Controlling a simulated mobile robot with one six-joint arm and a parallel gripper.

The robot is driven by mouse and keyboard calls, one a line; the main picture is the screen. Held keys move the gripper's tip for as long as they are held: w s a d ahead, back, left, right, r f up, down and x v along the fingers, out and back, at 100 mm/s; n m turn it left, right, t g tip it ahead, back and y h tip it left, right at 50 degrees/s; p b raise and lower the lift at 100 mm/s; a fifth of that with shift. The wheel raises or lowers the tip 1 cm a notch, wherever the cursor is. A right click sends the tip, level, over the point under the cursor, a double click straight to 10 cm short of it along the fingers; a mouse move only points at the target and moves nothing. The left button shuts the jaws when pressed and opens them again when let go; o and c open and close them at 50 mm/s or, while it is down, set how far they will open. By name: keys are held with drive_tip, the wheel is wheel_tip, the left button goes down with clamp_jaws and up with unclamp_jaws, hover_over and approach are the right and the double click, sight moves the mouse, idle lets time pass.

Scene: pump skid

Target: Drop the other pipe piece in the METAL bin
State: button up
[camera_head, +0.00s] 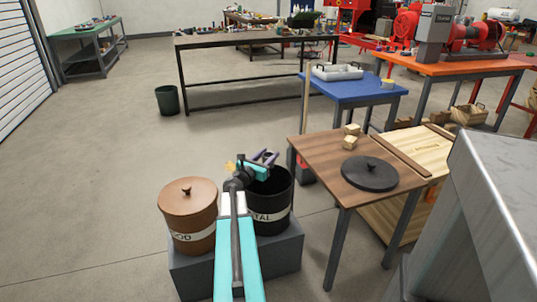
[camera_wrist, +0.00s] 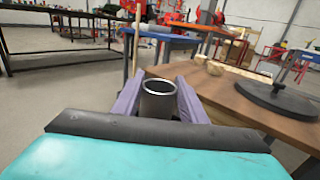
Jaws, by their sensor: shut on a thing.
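My gripper (camera_head: 266,158) has purple fingers and is over the open black bin marked "TAL" (camera_head: 277,208), the METAL bin. In the wrist view my gripper (camera_wrist: 160,98) is shut on a dark, short pipe piece (camera_wrist: 158,105) with a bright rim around its open end. The pipe piece stands between the two fingers. My arm covers part of the METAL bin and its label, and the inside of the bin is mostly hidden. I cannot tell how far the pipe is above the rim.
A brown bin marked "OD" (camera_head: 190,222), its lid on, stands left of the METAL bin on a grey plinth (camera_head: 285,255). A brown table (camera_head: 325,165) at right holds a round black lid (camera_head: 370,173) and wood blocks (camera_head: 350,138). Open floor lies to the left.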

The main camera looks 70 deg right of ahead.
drive_tip(key=shift+f+b, duration=0.55)
drive_tip(key=shift+f, duration=0.5)
drive_tip(key=o, duration=1.2)
drive_tip(key=shift+a, duration=0.1)
drive_tip(key=w+a+p, duration=0.1)
drive_tip(key=w+a, duration=0.1)
drive_tip(key=a, duration=1.1)
drive_tip(key=shift+w+a, duration=0.25)
